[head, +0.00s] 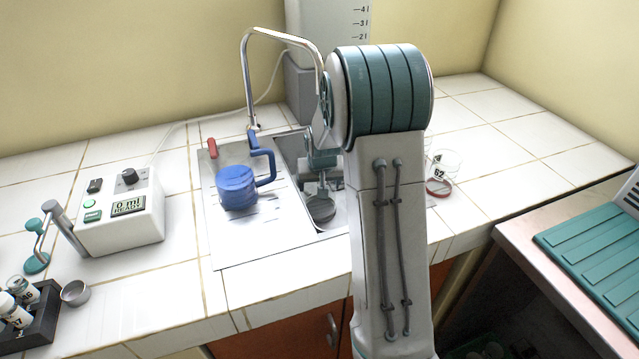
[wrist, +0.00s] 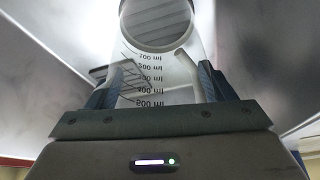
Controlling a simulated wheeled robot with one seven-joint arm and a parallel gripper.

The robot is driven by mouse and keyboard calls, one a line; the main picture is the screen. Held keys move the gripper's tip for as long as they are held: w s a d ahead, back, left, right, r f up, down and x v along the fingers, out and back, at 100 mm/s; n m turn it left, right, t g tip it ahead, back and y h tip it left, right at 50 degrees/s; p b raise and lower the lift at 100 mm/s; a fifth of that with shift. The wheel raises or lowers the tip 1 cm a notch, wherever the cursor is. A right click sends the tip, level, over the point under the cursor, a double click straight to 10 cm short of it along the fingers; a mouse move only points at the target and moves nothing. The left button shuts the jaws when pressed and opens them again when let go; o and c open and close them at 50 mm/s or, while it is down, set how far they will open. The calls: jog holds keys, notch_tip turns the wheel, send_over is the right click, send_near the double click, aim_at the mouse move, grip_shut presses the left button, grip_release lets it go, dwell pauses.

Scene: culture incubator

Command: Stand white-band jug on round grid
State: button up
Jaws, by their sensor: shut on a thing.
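My gripper (wrist: 158,95) is shut on a clear jug (wrist: 152,58) with black volume marks from 100 ml to 500 ml. The 500 mark is nearest my gripper and the 100 mark is farther down. A pale rim shows at the jug's far end; I cannot tell whether it is a white band. The round grid (head: 320,208) is a dark disc in the sink basin. It also shows in the wrist view (wrist: 157,25), lined up with the jug's far end. I cannot tell whether they touch. In the head view my arm hides most of the gripper and jug.
A blue jug (head: 236,187) stands on the steel drainboard (head: 225,240) left of the basin. The tap (head: 247,75) arches behind it. A red-based glass (head: 443,172) stands right of the sink. A control box (head: 122,210) stands left. The tiled counter at far right is clear.

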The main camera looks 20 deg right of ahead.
jog(key=o, duration=1.1)
jog(key=shift+f, duration=0.1)
jog(key=shift+s+r, duration=0.1)
jog(key=shift+r, duration=0.4)
jog(key=v, duration=1)
jog(key=s+a+r+n, duration=0.1)
jog(key=s+a, duration=0.2)
jog(key=s, duration=0.5)
jog(key=s+a+r+n+g, duration=0.1)
jog(key=s+a, duration=0.2)
jog(key=s, duration=0.6)
jog(key=s+a+r+g+y+p, duration=0.1)
jog(key=s+a, duration=0.2)
jog(key=s, duration=0.6)
jog(key=shift+a+n, duration=0.3)
jog(key=shift+n, duration=0.1)
